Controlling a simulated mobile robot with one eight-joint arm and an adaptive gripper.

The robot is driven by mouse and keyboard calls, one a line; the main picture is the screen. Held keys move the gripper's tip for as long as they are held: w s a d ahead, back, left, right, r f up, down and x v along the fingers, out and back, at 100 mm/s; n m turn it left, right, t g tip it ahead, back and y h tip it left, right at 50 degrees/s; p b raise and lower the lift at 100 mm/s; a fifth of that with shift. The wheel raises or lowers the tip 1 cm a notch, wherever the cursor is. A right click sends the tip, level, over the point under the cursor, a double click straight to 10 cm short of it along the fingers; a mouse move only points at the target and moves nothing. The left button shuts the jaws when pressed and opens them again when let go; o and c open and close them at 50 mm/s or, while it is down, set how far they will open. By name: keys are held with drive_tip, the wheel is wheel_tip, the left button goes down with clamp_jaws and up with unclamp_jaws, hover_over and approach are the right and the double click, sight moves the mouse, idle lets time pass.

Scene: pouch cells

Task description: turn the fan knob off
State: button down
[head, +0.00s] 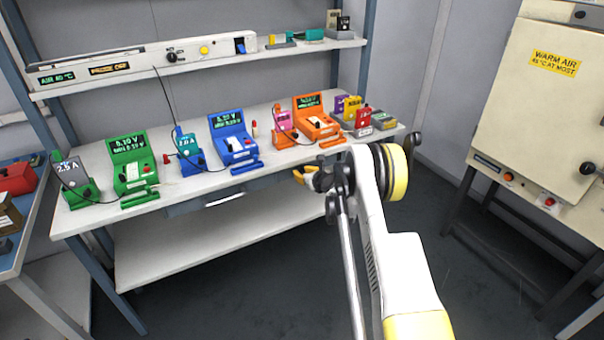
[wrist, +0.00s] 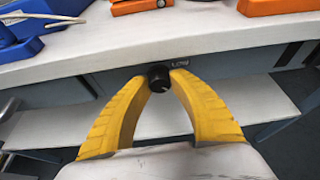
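A small round black knob (wrist: 159,78) sits on the front face below the white bench top. A small label, seemingly reading LOW, is to its right. In the wrist view, the two yellow fingers of my gripper (wrist: 158,79) curve inward, with their tips at either side of the knob. The knob fills nearly all the space between the tips; whether they press on it I cannot tell. In the head view my gripper (head: 305,174) is at the bench's front edge, and the knob is not visible there.
The bench top (head: 200,187) holds several coloured testers, among them a blue one (head: 232,138) and an orange one (head: 315,122). A lower shelf (head: 190,240) runs beneath. A cream warm-air cabinet (head: 535,110) stands at the right. Open floor lies between.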

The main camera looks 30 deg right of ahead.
idle(0.4)
drive_tip(key=shift+n+h, duration=1.3)
drive_tip(key=shift+n, duration=0.8)
drive_tip(key=c, duration=1.1)
unclamp_jaws()
